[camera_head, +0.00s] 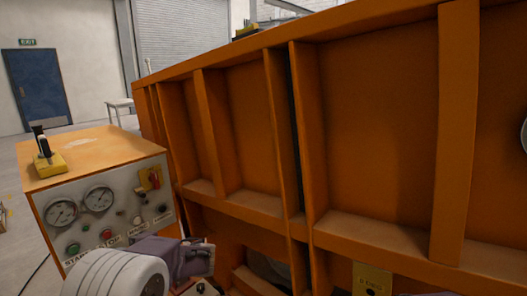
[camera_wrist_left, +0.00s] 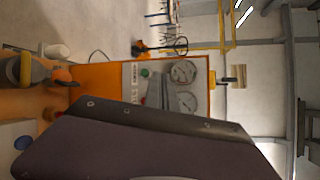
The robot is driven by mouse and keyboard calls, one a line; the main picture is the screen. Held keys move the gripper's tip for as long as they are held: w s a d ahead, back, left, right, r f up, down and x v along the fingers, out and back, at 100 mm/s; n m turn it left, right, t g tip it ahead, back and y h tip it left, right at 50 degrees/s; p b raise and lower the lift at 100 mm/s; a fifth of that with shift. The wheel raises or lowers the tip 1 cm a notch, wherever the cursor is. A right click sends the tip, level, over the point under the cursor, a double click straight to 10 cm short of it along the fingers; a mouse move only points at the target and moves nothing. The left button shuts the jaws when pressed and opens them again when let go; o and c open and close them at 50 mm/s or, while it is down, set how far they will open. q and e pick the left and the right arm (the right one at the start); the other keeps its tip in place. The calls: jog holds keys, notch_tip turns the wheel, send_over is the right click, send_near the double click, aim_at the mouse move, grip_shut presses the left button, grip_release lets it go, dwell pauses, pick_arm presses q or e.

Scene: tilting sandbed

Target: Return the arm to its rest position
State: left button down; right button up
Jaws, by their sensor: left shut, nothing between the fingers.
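My left arm comes in at the bottom of the head view, with a white rounded wrist and a dark purple-grey gripper (camera_head: 206,259). The gripper is shut and holds nothing. It appears in front of the lower right of the control box (camera_head: 105,206) and left of the orange sandbed wall (camera_head: 375,110). I cannot tell the exact gap to either. In the left wrist view, a dark gripper part (camera_wrist_left: 140,143) fills the lower middle, and the control panel (camera_wrist_left: 160,82) shows sideways beyond it. My right gripper is not in view.
The box carries gauges, buttons, a red-and-yellow switch (camera_head: 150,179) and, on top, a black lever on a yellow base (camera_head: 50,164). The ribbed sandbed wall blocks the middle and right. Open floor lies at the left, before a blue door (camera_head: 37,90).

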pick_arm(q)
jog(key=s+d+f+n+g+h+p, duration=0.1)
jog(key=s+d+f+n+g+h, duration=0.25)
jog(key=s+f+h, duration=0.7)
jog(key=s+d+f+n+t+h, duration=0.1)
jog(key=s+d+f+h, duration=0.1)
jog(key=d, duration=0.6)
jog(key=s+d+f+n+t+h, duration=0.1)
jog(key=s+d+f+h, duration=0.2)
jog(key=d+f, duration=0.3)
jog(key=shift+s+d+n, duration=0.35)
jog(key=shift+s+d, duration=0.1)
jog(key=shift+d, duration=0.55)
jog(key=shift+h, duration=0.25)
